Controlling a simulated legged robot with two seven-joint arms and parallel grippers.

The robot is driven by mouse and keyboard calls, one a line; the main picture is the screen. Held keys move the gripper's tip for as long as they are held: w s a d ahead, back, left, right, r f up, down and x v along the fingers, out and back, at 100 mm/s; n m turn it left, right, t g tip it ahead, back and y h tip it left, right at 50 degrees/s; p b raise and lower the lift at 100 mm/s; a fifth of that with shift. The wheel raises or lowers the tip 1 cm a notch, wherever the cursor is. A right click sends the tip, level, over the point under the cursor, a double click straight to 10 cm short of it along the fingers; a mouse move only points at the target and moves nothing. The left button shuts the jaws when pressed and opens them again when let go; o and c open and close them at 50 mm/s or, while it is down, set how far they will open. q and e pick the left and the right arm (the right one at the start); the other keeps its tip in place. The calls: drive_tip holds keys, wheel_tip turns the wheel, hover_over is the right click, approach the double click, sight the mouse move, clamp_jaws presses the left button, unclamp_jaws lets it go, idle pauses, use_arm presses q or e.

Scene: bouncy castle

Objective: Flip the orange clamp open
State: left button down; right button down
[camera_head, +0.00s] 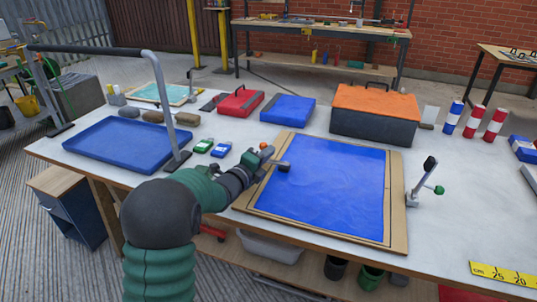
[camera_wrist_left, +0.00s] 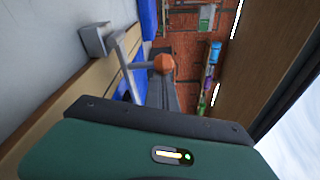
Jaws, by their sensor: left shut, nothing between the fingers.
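The orange clamp (camera_head: 284,166) sits at the left edge of the wooden frame (camera_head: 398,205) that holds a blue sheet (camera_head: 325,185). Its bar and dark pad reach over the frame's edge. In the left wrist view its orange knob (camera_wrist_left: 163,63) and metal lever (camera_wrist_left: 126,50) show clearly. My left gripper (camera_head: 252,163) is shut and empty, close beside the clamp on its left. My arm hides part of the clamp's base in the head view, and I cannot tell whether they touch. My right gripper is out of view.
A green-knobbed clamp (camera_head: 426,188) stands raised at the frame's right. A blue tray (camera_head: 128,148) with a metal arch (camera_head: 165,100) is at left. Cases (camera_head: 373,112) stand behind.

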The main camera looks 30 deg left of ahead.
use_arm(q)
drive_tip(key=n, duration=0.1)
drive_tip(key=a+r+n, duration=0.1)
drive_tip(key=a+n+p, duration=0.1)
drive_tip(key=shift+s+a+r+n+t, duration=0.1)
drive_tip(key=shift+s+r+n+t, duration=0.2)
drive_tip(key=shift+r, duration=0.05)
drive_tip(key=a+n, duration=0.1)
drive_tip(key=n, duration=0.1)
drive_tip(key=shift+s+a+r+n+t, duration=0.2)
drive_tip(key=shift+a+r+n+t, duration=0.1)
drive_tip(key=shift+a+n, duration=0.1)
drive_tip(key=shift+s+a, duration=0.25)
drive_tip(key=shift+a, duration=0.8)
drive_tip(key=shift+s+a, duration=0.25)
drive_tip(key=shift+a, duration=0.75)
